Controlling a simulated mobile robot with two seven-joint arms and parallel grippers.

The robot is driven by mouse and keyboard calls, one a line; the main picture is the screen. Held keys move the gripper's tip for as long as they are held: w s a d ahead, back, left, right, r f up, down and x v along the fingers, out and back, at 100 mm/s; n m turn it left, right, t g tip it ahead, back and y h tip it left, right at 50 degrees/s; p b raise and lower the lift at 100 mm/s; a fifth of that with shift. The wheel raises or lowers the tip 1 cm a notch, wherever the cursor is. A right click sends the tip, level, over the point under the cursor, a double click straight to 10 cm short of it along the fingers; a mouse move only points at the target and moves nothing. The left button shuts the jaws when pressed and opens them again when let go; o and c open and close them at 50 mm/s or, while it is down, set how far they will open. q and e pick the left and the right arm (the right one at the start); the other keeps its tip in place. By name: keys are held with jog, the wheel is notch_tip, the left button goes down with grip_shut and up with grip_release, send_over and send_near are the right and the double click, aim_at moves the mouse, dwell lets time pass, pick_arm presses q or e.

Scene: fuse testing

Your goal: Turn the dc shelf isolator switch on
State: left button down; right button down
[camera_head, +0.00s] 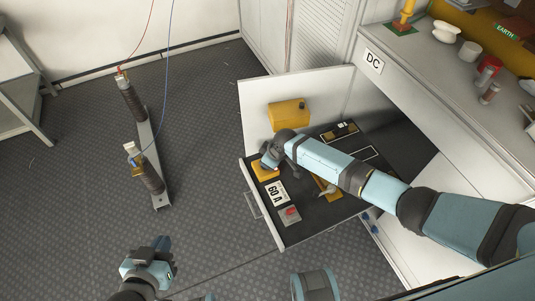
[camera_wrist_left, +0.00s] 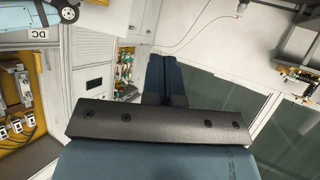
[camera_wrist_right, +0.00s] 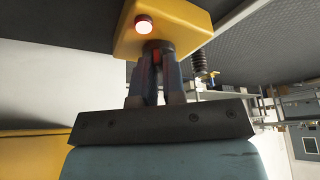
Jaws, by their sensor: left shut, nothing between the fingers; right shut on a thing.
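A yellow switch box (camera_head: 265,172) sits at the front left corner of the pulled-out DC shelf (camera_head: 283,236). My right gripper (camera_head: 267,160) reaches in from the right over it. In the right wrist view, the yellow box (camera_wrist_right: 180,22) carries a lit red lamp (camera_wrist_right: 143,24). The right fingers (camera_wrist_right: 154,75) are shut on a switch handle at the box, with a little red (camera_wrist_right: 156,57) showing between them. The handle is mostly hidden, so its turn position cannot be told. My left gripper (camera_head: 163,250) is shut and empty over the floor, away from the shelf.
Another yellow box (camera_head: 289,114) is by the shelf's white side panel. A "60 A" label (camera_head: 276,193) and a grey block with a red part (camera_head: 290,214) lie on the shelf. A stand with two insulators (camera_head: 150,150) and wires is on the floor. The counter (camera_head: 440,90) holds small items.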

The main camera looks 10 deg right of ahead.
jog(key=shift+s+a+m+p, duration=0.1)
jog(key=shift+a+m+p, duration=0.05)
jog(key=shift+m+p, duration=0.55)
pick_arm(q)
jog(key=shift+s+a+r, duration=0.1)
jog(key=shift+a+r, duration=0.05)
jog(key=shift+a, duration=0.05)
pick_arm(e)
jog(key=shift+h, duration=0.3)
jog(key=shift+f+m, duration=0.1)
jog(key=shift+m, duration=0.2)
jog(key=c, duration=1.2)
grip_release()
